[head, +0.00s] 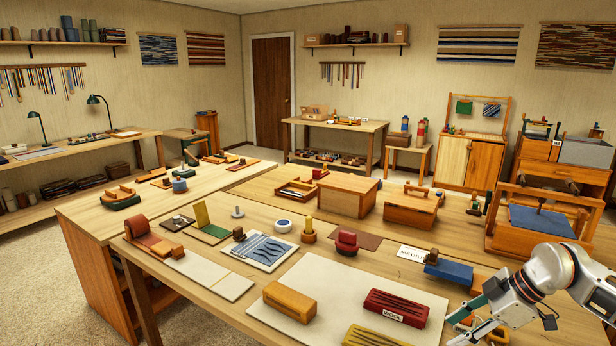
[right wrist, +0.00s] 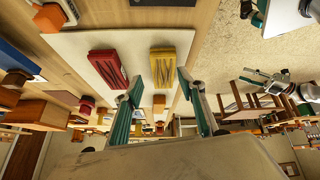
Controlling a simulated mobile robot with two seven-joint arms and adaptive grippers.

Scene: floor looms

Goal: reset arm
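My right gripper (head: 478,322) hangs at the front right of the near table in the head view. In the right wrist view its two teal-padded fingers (right wrist: 159,78) stand well apart with nothing between them, so it is open and empty. A yellow slotted block (right wrist: 163,66) and a red block labelled WOOL (head: 395,307) lie on the pale mat beyond the fingertips, apart from them. My left arm does not show in the head view.
The near table (head: 262,315) holds an orange block (head: 290,299), a blue block (head: 448,271), a card reading MEDIUM (head: 411,254) and a wooden loom frame (head: 540,215) close behind my right arm. Bare tabletop shows at the front right. Carpet lies at the left.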

